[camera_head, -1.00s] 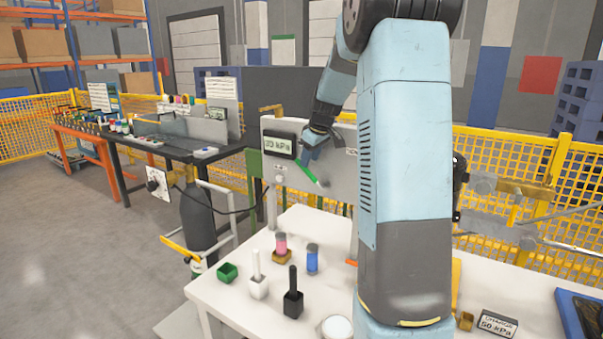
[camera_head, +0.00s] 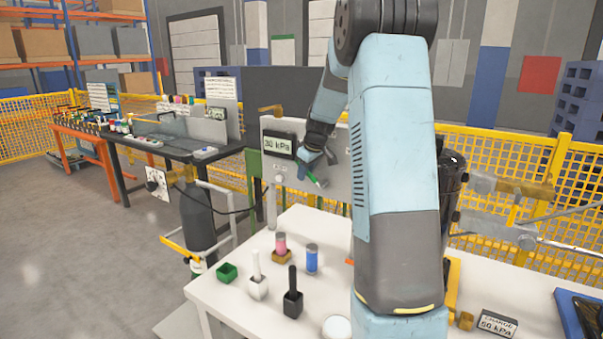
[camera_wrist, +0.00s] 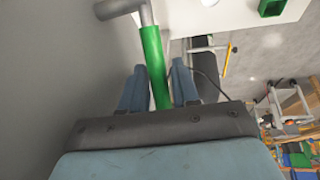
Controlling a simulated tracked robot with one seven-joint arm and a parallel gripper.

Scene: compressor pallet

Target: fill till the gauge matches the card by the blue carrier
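The gauge (camera_head: 279,145) is a dark box on the grey upright panel, and its display reads 30 kPa. The card (camera_head: 497,324) stands at the right of the white table, reads CHARGE 50 kPa, and is beside a blue tray-like carrier (camera_head: 567,309). A green lever handle (camera_head: 319,180) sticks out from the panel below and right of the gauge. In the wrist view the green handle (camera_wrist: 154,62) runs between the two blue fingers of my gripper (camera_wrist: 160,84). The fingers stand apart, with a narrow gap visible beside the handle; contact is unclear.
On the white table (camera_head: 225,297) stand a pink-filled jar (camera_head: 281,244), a blue-filled jar (camera_head: 312,260), a green box (camera_head: 227,272), and white and black holders. My arm hides part of the table. Yellow mesh fencing (camera_head: 512,160) runs behind.

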